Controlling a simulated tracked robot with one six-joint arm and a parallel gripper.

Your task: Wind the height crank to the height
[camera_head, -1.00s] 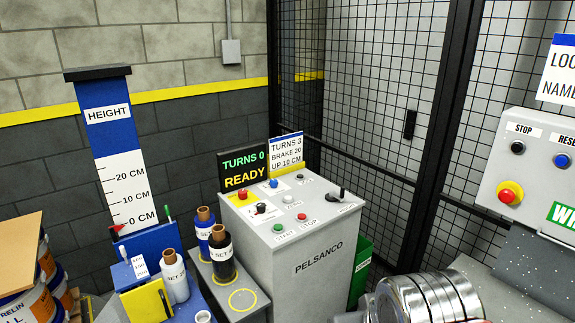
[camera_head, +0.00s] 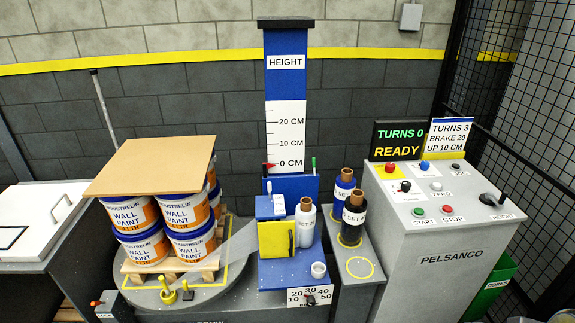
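The height crank (camera_head: 492,199) is a black handle at the right end of the grey console's top, beside a HEIGHT label. The height scale (camera_head: 286,135) is a blue post with a white strip marked in cm. Its red pointer (camera_head: 269,166) stands at about the 0 CM mark. The display (camera_head: 399,146) reads TURNS 0 and READY. The card (camera_head: 449,136) beside it reads TURNS 3, BRAKE 20, UP 10 CM. My gripper is not in view.
The console (camera_head: 440,255) also carries several buttons. Stacked paint pails (camera_head: 130,213) under a brown board (camera_head: 155,167) stand on a pallet at left. Film rolls (camera_head: 353,215) stand left of the console. A mesh fence (camera_head: 510,90) rises behind it at right.

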